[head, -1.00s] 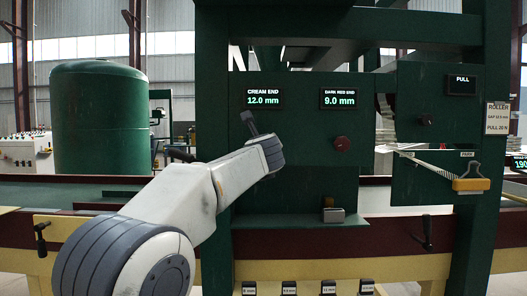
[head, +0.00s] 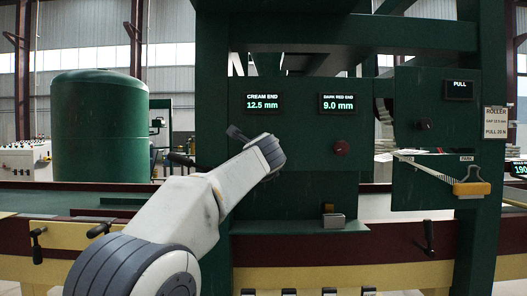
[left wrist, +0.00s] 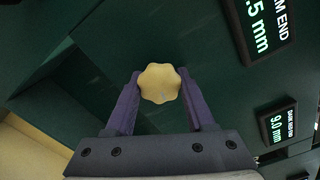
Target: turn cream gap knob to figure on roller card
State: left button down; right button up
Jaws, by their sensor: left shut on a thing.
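The cream knob (left wrist: 160,82) is a lobed disc on the dark green panel, seen in the left wrist view. My left gripper (left wrist: 160,96) has its purple fingers shut on it, one on each side. In the head view my left arm hides the knob. The cream end display (head: 262,103) reads 12.5 mm. The dark red end display (head: 339,103) reads 9.0 mm, above the dark red knob (head: 341,148). The roller card (head: 495,122) at the right is small; its gap figure looks like 12.5 mm and its pull 20 N. My right gripper is not in view.
A pull display (head: 458,90) sits at the upper right. A yellow clip (head: 471,188) on a cord hangs below it. A small metal block (head: 333,220) is on the ledge under the panel. A green tank (head: 100,125) stands behind at the left.

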pick_arm(q)
jog(key=shift+f, duration=0.15)
jog(key=shift+c, duration=1.3)
grip_release()
jog(key=shift+s, duration=0.1)
jog(key=shift+s+b, duration=0.3)
jog(key=shift+b, duration=0.05)
jog(key=s+b, duration=0.3)
jog(key=s, duration=0.6)
jog(key=shift+s+b, duration=0.3)
